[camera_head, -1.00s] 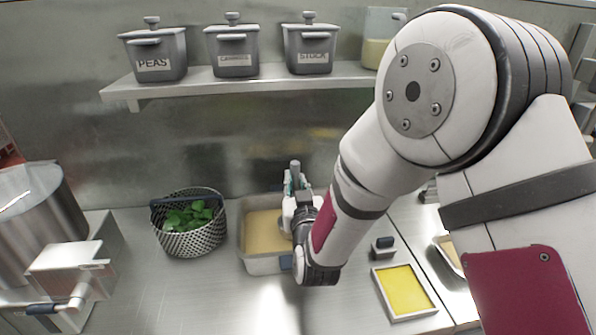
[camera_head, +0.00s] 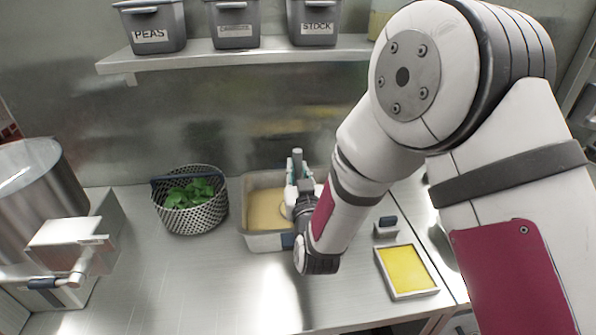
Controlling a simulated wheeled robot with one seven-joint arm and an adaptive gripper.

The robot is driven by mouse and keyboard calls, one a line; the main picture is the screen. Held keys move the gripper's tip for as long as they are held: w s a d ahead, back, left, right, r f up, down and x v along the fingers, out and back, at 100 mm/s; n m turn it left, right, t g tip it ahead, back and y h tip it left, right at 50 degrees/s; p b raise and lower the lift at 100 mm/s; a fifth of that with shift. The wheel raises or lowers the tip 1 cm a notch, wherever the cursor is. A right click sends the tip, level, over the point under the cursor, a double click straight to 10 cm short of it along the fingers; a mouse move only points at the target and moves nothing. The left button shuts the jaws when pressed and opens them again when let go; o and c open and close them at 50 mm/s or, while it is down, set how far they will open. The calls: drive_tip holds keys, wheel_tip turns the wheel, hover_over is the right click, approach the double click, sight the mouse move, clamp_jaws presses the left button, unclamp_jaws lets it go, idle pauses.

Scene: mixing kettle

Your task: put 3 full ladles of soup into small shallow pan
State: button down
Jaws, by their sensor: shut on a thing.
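A rectangular metal container of tan soup (camera_head: 246,241) stands on the steel counter near the middle, partly hidden behind my arm. My gripper (camera_head: 297,178) is over its right side, shut on a grey upright handle (camera_head: 297,158), which I take to be the ladle's. The ladle's bowl is hidden, so I cannot tell whether it is in the soup or full. A small shallow pan with yellow contents (camera_head: 407,270) sits on the counter to the right of my forearm.
A perforated basket of green leaves (camera_head: 190,203) stands left of the soup container. A large metal kettle (camera_head: 38,195) is at far left. A shelf (camera_head: 240,57) with labelled bins runs above. A small metal box (camera_head: 386,228) sits behind the shallow pan.

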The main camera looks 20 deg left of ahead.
wheel_tip(320, 180, up, 14)
drive_tip(key=p, duration=0.5)
drive_tip(key=shift+f+p, duration=0.2)
drive_tip(key=shift+p, duration=0.1)
idle(1.1)
